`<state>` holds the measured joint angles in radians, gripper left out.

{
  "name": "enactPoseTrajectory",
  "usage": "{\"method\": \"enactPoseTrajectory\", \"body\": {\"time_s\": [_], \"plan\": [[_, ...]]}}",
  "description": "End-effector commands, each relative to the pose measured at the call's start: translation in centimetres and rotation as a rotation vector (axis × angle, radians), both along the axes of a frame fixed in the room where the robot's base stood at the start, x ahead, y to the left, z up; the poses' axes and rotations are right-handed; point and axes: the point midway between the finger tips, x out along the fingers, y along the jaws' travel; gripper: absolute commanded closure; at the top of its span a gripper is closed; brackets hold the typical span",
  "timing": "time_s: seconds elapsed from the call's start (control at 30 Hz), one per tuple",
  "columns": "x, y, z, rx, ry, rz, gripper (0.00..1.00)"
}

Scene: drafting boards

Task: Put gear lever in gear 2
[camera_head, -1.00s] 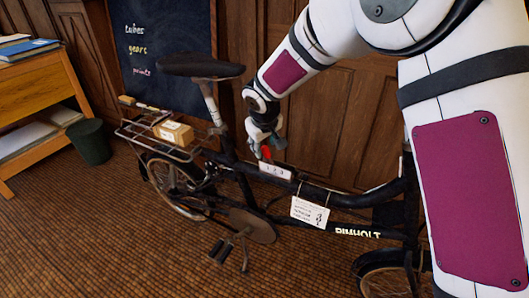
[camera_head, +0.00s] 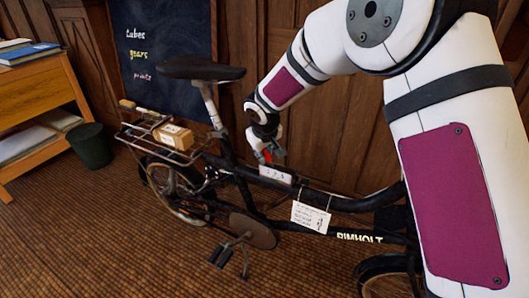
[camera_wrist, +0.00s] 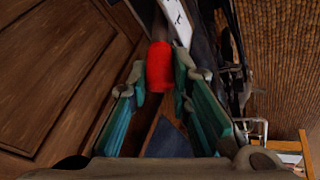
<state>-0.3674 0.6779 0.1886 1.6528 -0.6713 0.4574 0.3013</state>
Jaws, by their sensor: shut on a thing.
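The gear lever is on the bicycle's dark frame tube, beside a small white plate (camera_head: 276,174) marked with gear numbers. Its red knob (camera_head: 267,156) shows just above the plate's left part, and it also shows large in the wrist view (camera_wrist: 160,66). My gripper (camera_head: 269,150) comes down from above and is shut on the gear lever's knob. In the wrist view the two fingertips (camera_wrist: 161,82) flank the red knob. The lever's foot is mostly hidden, and I cannot tell which number it stands at.
A white tag (camera_head: 311,217) hangs from the frame tube to the right of the lever. The saddle (camera_head: 201,68) and a rear rack with a carton (camera_head: 173,136) are to the left. Wooden panelling (camera_head: 340,130) stands close behind the bicycle.

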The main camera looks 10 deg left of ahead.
Motion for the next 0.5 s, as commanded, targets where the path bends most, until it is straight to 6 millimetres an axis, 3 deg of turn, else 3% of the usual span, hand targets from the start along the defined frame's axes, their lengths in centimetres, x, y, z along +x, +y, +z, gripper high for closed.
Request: {"method": "enactPoseTrajectory", "body": {"time_s": [0.5], "plan": [[-1.0, -3.1, 0.7, 0.298, -0.105, -0.004, 1.00]]}}
